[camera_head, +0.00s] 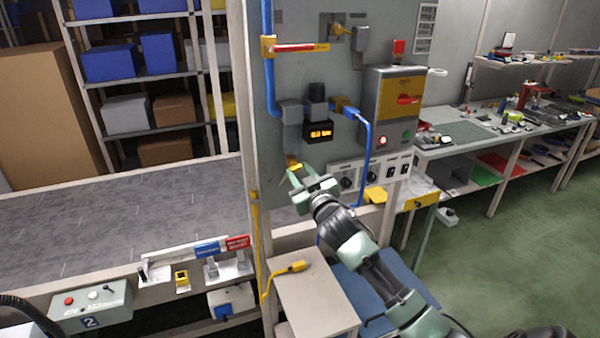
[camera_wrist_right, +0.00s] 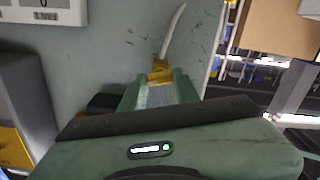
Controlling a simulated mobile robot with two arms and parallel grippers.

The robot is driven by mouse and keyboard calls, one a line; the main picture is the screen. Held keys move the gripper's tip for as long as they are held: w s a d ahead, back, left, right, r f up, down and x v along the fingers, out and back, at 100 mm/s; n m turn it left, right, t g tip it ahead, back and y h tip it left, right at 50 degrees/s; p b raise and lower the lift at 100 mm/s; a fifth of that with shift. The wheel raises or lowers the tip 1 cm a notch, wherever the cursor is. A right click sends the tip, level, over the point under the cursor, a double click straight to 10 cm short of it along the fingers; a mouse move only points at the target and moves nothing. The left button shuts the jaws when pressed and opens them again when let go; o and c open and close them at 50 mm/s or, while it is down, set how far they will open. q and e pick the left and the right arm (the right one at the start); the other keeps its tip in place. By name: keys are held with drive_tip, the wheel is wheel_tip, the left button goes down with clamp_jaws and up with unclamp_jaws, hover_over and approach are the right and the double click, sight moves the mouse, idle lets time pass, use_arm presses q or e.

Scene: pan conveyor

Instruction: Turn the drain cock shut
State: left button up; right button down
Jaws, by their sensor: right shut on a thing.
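The drain cock (camera_head: 292,162) is a small yellow part low on the grey panel, under a grey pipe fitting. My right gripper (camera_head: 301,178) reaches it from below and is shut on it. In the right wrist view, the yellow part (camera_wrist_right: 160,73) sits between the fingertips (camera_wrist_right: 159,92), with a pale curved tube standing out past it (camera_wrist_right: 173,30). The fingers hide much of the cock, so I cannot tell how far it is turned. My left gripper is not in view.
Blue hose (camera_head: 367,150) loops down right of the gripper. A small display box (camera_head: 319,131) and a switch box (camera_head: 394,105) are on the panel (camera_head: 290,60). A small grey cabinet (camera_head: 312,290) with a yellow plug (camera_head: 292,267) stands below. A conveyor (camera_head: 120,215) runs left.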

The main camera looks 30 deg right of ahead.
drive_tip(key=n+p, duration=0.1)
drive_tip(key=n, duration=0.6)
drive_tip(key=n+p, duration=0.1)
drive_tip(key=n, duration=0.3)
drive_tip(key=shift+n+p, duration=0.3)
drive_tip(key=shift+n, duration=1.5)
drive_tip(key=c, duration=1)
unclamp_jaws()
drive_tip(key=shift+c, duration=0.2)
drive_tip(key=shift+s, duration=0.1)
